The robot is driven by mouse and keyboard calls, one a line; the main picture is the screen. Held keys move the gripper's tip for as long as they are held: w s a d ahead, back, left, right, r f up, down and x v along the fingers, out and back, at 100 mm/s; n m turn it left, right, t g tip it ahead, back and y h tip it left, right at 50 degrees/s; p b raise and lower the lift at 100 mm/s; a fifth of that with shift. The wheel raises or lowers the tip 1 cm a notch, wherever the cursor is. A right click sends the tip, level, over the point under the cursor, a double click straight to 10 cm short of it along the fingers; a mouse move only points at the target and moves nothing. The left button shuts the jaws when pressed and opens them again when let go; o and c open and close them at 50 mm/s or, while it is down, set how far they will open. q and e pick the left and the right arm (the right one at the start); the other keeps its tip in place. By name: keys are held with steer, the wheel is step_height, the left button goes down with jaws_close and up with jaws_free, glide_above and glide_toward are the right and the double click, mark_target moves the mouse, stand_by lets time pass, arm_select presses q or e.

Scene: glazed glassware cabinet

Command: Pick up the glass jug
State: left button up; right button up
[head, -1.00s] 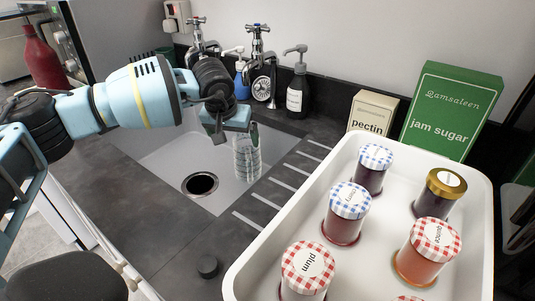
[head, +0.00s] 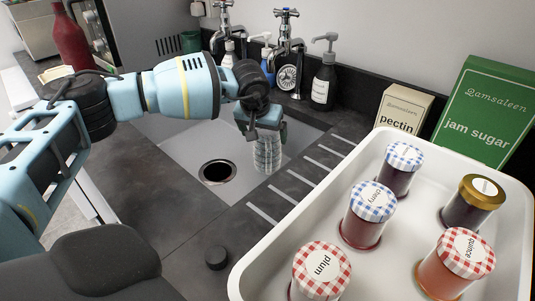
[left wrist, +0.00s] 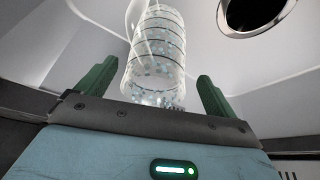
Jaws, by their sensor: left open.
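The glass jug (head: 267,155) is clear and ribbed, and stands in the sink in the head view. In the left wrist view the jug (left wrist: 155,55) shows between and beyond the two green fingers, with a gap on each side; its handle side is at the left. My left gripper (head: 264,132) is open at the jug's upper part and hides its top in the head view. Its open fingers also show in the left wrist view (left wrist: 158,72). My right gripper is not in view.
The sink (head: 195,150) has a dark drain (head: 217,172). Taps (head: 287,50) and a soap dispenser (head: 324,75) stand behind it. A white tray (head: 262,262) with several jam jars stands at right, before a pectin box (head: 402,108) and a green sugar box (head: 485,115).

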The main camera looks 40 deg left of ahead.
arm_select(q)
steer(key=shift+d+x, duration=0.2)
steer(key=shift+x, duration=1.65)
steer(key=shift+w, duration=0.15)
steer(key=shift+r, duration=0.1)
steer(key=c, duration=1.4)
steer(key=shift+o, duration=0.2)
steer(key=shift+r, duration=0.2)
steer(key=s+r, duration=0.2)
steer(key=s, duration=0.6)
steer(key=s+r, duration=0.2)
steer(key=s, duration=0.5)
steer(key=shift+s+d+r, duration=0.25)
steer(key=shift+s+d, duration=0.1)
steer(key=shift+s, duration=0.05)
steer(key=shift+s, duration=0.1)
